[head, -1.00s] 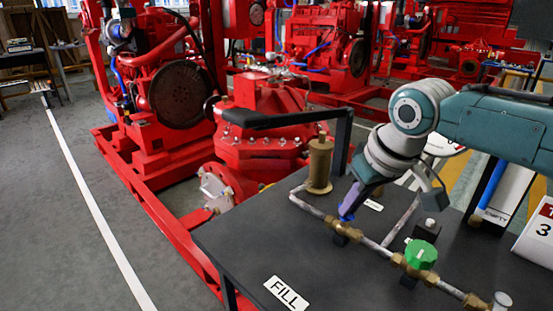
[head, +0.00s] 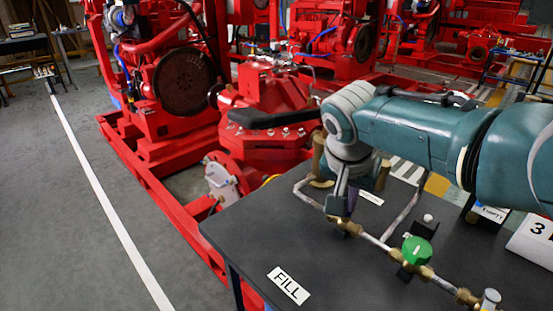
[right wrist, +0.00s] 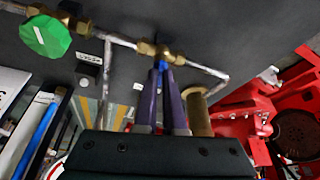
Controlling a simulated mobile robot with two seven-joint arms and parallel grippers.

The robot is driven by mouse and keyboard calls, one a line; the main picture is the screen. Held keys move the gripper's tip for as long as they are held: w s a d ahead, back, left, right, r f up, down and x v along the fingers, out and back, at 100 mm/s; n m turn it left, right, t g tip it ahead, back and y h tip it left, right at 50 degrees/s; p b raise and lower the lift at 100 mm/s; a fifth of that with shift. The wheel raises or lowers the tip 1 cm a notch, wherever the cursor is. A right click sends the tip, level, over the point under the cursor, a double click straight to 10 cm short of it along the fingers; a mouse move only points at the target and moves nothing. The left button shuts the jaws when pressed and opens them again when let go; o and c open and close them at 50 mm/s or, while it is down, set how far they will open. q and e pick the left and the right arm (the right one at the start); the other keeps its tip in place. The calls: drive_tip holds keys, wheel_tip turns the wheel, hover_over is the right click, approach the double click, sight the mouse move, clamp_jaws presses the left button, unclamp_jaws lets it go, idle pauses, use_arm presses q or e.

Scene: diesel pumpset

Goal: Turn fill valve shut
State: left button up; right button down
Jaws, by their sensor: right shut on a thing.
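The brass valve (head: 345,226) sits in the pipe run on the dark bench, behind the FILL label (head: 288,285). Its small blue handle (right wrist: 163,64) shows between my purple fingertips in the right wrist view. My right gripper (head: 342,211) reaches down to the valve from above and is shut on this blue handle. In the head view the gripper and wrist hide the handle, so I cannot tell its exact angle there. My left gripper is not in view.
A green-knobbed valve (head: 417,250) sits farther right on the same pipe. A brass cylinder (right wrist: 199,112) stands close beside the fingers. A red pump (head: 266,140) is behind the bench. The bench's front left is clear apart from the label.

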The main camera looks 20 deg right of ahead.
drive_tip(key=shift+w+m+g+h+b, duration=0.1)
drive_tip(key=shift+m+g+h+b, duration=0.35)
drive_tip(key=shift+m+b, duration=1.05)
drive_tip(key=shift+m, duration=0.3)
drive_tip(key=c, duration=1)
unclamp_jaws()
drive_tip(key=p+v, duration=0.6)
drive_tip(key=v, duration=0.4)
